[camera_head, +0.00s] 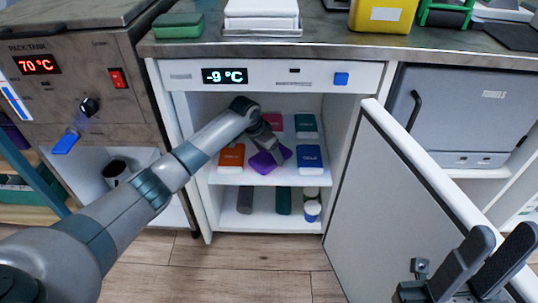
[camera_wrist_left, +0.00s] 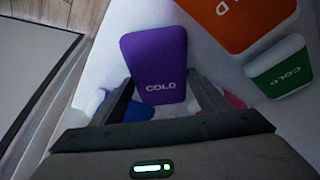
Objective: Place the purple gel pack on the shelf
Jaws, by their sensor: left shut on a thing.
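The purple gel pack (camera_head: 264,162) is inside the open cold cabinet, over the middle of the upper shelf (camera_head: 232,178). It sits between an orange pack and a blue pack. My left gripper (camera_head: 271,152) reaches in from the left and is shut on the purple pack. The left wrist view shows the pack (camera_wrist_left: 155,62), marked COLD, ahead of and between the fingers (camera_wrist_left: 163,98). I cannot tell whether the pack touches the shelf. My right gripper (camera_head: 481,262) is open and empty at the lower right, in front of the cabinet door.
An orange pack (camera_head: 231,158), a blue pack (camera_head: 309,158), a green pack (camera_head: 306,125) and a pink pack (camera_head: 273,122) are around the purple one. The open door (camera_head: 385,215) juts out on the right. A lower shelf (camera_head: 265,222) holds several items.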

